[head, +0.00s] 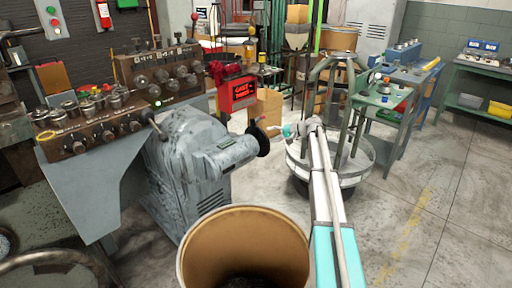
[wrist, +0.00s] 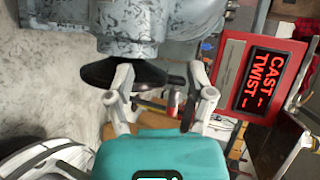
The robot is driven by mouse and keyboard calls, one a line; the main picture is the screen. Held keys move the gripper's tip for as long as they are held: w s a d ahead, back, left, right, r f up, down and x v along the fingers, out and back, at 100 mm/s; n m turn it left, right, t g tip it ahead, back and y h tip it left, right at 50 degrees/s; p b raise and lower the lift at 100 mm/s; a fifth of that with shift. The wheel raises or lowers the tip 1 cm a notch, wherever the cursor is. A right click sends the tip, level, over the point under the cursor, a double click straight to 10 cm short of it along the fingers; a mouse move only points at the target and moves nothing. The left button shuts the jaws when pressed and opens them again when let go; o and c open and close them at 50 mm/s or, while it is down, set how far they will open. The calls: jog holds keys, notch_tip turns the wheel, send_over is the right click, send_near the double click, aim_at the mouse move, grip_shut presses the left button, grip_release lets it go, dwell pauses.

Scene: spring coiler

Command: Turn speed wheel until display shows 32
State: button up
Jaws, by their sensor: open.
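The speed wheel (head: 263,139) is a black disc on the end of a grey motor housing. In the wrist view the wheel (wrist: 98,74) is seen nearly edge-on, with a dark red handle (wrist: 173,98) on it. My gripper (head: 272,129) is beside the wheel in the head view. In the wrist view my gripper (wrist: 160,78) is open, with its fingers on either side of part of the wheel and the handle between them; contact cannot be told. The red display box (head: 238,92) also shows in the wrist view (wrist: 262,80), reading "CAST –" and "TWIST –" with no number.
A brown drum (head: 243,212) stands in front of the grey machine (head: 182,165). A round metal stand (head: 364,170) is right of my arm. A control panel with knobs (head: 90,125) is at left. Concrete floor at right is clear.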

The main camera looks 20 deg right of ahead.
jog(key=s+a+n+g+h+p, duration=0.2)
jog(key=s+a+p, duration=0.4)
jog(key=s+a, duration=0.4)
jog(key=shift+s+a+r+g+h, duration=0.3)
jog(key=shift+a+r+g, duration=0.1)
jog(key=shift+a+g, duration=0.15)
jog(key=s+a+f+n+g+h, duration=0.1)
jog(key=s+a+f+h, duration=0.15)
jog(key=s, duration=0.85)
jog(key=s+a+f+n+g+h, duration=0.2)
jog(key=s+a+h, duration=0.2)
jog(key=s, duration=0.6)
jog(key=s+a+f+n+g+h, duration=0.1)
jog(key=s+a+f+h, duration=0.15)
jog(key=s, duration=0.85)
notch_tip(320, 180, up, 16)
jog(key=p, duration=1.6)
jog(key=shift+w+r, duration=0.25)
jog(key=shift+w, duration=0.15)
